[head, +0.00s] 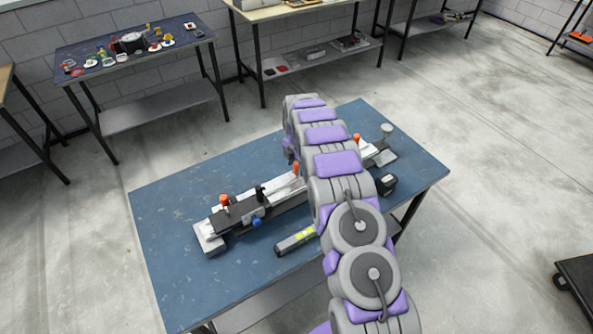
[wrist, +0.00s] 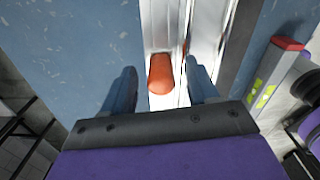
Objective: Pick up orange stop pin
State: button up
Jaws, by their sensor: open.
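In the wrist view an orange stop pin (wrist: 160,74) stands on a silver rail between my gripper's fingers. My gripper (wrist: 160,88) is open, with one dark finger on each side of the pin and a gap on both sides. In the head view several orange pins show along the long metal fixture (head: 208,232): one at its left end (head: 224,200), one near the middle (head: 296,169) and one at the right (head: 357,138). In that view my arm hides part of the fixture and my gripper's fingers cannot be made out.
The fixture lies on a blue table (head: 165,240). A grey bar with a yellow-green label (head: 295,240) lies in front of it, also at the right in the wrist view (wrist: 272,75). A black box (head: 386,184) sits at the right. The table's left front is clear.

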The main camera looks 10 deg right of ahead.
jog(key=shift+f, duration=0.45)
jog(key=shift+r, duration=0.1)
jog(key=shift+c, duration=0.4)
grip_shut()
